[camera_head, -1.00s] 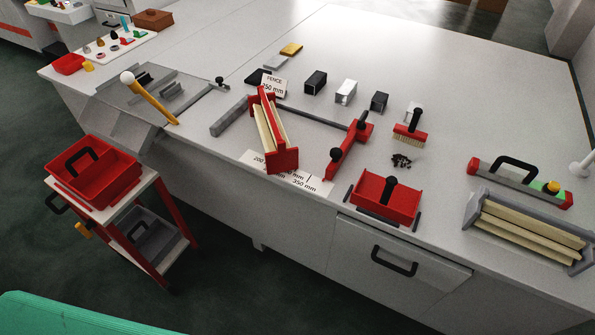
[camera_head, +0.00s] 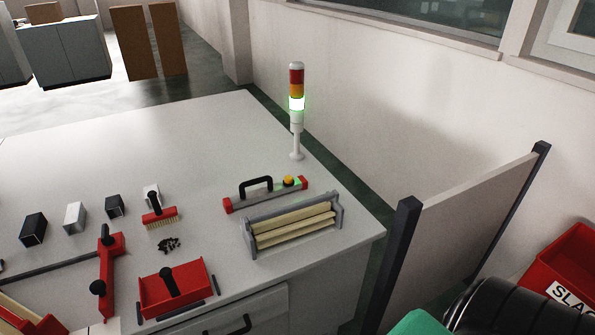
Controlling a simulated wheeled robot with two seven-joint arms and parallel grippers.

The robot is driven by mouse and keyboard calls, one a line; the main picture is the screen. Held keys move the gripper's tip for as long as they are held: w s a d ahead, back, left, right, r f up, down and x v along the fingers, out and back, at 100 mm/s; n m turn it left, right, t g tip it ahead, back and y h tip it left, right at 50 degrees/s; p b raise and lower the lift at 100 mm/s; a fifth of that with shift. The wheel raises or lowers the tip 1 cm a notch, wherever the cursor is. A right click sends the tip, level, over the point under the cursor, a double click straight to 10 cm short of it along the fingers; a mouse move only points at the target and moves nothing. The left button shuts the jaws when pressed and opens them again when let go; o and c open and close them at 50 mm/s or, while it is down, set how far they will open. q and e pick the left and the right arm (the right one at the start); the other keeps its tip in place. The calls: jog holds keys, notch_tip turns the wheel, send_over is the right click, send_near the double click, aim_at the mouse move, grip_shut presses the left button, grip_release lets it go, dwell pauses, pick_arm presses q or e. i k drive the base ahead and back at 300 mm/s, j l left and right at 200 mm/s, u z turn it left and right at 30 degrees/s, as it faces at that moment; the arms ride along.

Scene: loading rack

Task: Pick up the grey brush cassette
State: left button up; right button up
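The grey brush cassette (camera_head: 247,238) lies near the right end of the white workbench. It has grey end plates and long cream brush strips, and it sits just in front of a red-ended grey bar with a black handle. Nothing is touching it from above. Neither of my grippers is in view.
The grey bar (camera_head: 240,198) has a yellow button. A red tray (camera_head: 160,292), hand brush (camera_head: 159,222) and dark bits (camera_head: 168,244) lie left. A panel (camera_head: 470,215) stands right of the bench.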

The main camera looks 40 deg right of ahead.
aim_at(269, 228)
jog(key=z, duration=1.2)
